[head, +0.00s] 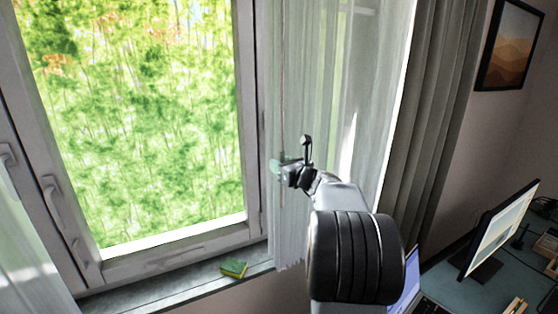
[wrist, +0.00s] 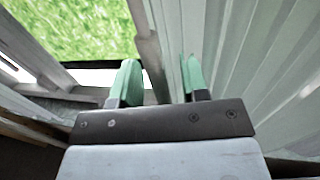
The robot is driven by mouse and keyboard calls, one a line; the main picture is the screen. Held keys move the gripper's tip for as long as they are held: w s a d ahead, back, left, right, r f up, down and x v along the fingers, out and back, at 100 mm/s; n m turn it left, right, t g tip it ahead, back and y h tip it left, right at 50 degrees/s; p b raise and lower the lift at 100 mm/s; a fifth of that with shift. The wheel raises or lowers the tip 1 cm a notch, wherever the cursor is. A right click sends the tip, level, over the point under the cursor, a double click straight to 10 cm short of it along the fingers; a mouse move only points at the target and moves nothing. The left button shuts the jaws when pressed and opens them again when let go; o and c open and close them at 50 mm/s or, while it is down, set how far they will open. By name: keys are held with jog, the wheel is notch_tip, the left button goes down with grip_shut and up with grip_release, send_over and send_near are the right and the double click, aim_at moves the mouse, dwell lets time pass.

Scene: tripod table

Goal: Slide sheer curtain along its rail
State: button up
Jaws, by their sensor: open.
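The sheer curtain (head: 368,70) hangs as a pale, see-through panel right of the window in the head view. It fills the right side of the wrist view (wrist: 262,55). My gripper (head: 280,165) is at the curtain's left edge in the head view, at mid-height. In the wrist view my gripper (wrist: 160,80) shows two green fingers spread apart. The curtain's edge folds are close to the right finger, and part of the edge appears between the fingers. I cannot tell whether they touch. The rail is out of view.
The window (head: 140,120) with grey frame and handles is left of the curtain. A green and yellow sponge (head: 233,268) lies on the sill (head: 170,287). A darker grey curtain (head: 436,110) hangs to the right. A desk with a monitor (head: 495,228) stands at lower right.

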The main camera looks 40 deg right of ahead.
jog(key=shift+w+a, duration=0.1)
jog(key=shift+w, duration=0.65)
jog(key=shift+c, duration=0.5)
grip_shut()
